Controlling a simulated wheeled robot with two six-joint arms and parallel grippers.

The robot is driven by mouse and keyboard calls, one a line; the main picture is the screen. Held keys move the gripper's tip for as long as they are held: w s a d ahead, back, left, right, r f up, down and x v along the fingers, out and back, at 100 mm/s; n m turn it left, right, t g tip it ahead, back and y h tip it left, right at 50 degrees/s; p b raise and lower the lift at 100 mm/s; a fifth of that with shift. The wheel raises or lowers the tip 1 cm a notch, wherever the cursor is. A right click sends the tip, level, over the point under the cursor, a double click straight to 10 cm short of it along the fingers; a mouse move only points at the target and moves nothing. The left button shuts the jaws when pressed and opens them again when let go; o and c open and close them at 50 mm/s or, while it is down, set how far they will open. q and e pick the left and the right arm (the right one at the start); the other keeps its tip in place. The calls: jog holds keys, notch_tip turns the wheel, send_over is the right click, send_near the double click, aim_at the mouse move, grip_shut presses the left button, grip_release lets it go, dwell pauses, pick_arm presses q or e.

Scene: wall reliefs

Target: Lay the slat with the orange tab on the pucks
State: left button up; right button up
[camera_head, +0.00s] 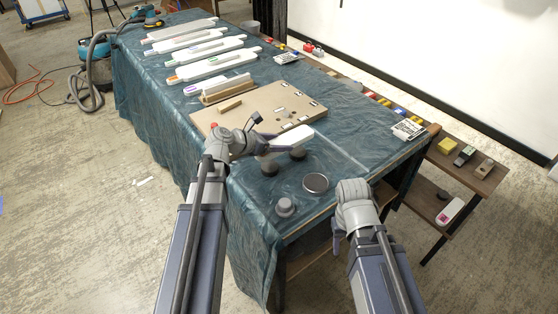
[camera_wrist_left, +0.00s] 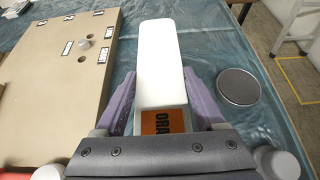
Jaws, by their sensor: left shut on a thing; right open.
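The white slat (camera_wrist_left: 160,50) with the orange tab (camera_wrist_left: 162,121) is between the fingers of my left gripper (camera_wrist_left: 162,88), which is shut on it near the tab end. In the head view the slat (camera_head: 304,137) shows beyond my left gripper (camera_head: 284,143), above the table by the board's near right edge. A dark round puck (camera_head: 316,183) lies flat on the cloth, right of the slat in the left wrist view (camera_wrist_left: 238,86). A grey round piece (camera_head: 285,207) sits nearer the table corner. My right gripper (camera_head: 340,238) is open and empty at the table's near right; its fingers are mostly hidden.
A tan board (camera_head: 262,106) with pegs and small labels lies left of the slat. A wooden rack (camera_head: 226,90) holds a white slat behind it. Several white slats (camera_head: 207,66) lie farther back. A printed card (camera_head: 407,129) lies near the right edge.

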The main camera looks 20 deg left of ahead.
pick_arm(q)
jog(key=shift+f+b, duration=1.75)
jog(key=shift+f, duration=0.35)
jog(key=shift+f+b, duration=0.65)
jog(key=shift+b, duration=0.05)
jog(key=o, duration=1.5)
jog(key=shift+c, duration=0.2)
jog(key=shift+r, duration=0.1)
jog(key=shift+r+p, duration=0.25)
jog(key=shift+p, duration=0.15)
jog(key=p+v, duration=0.6)
jog(key=v, duration=0.6)
jog(key=shift+r, duration=0.3)
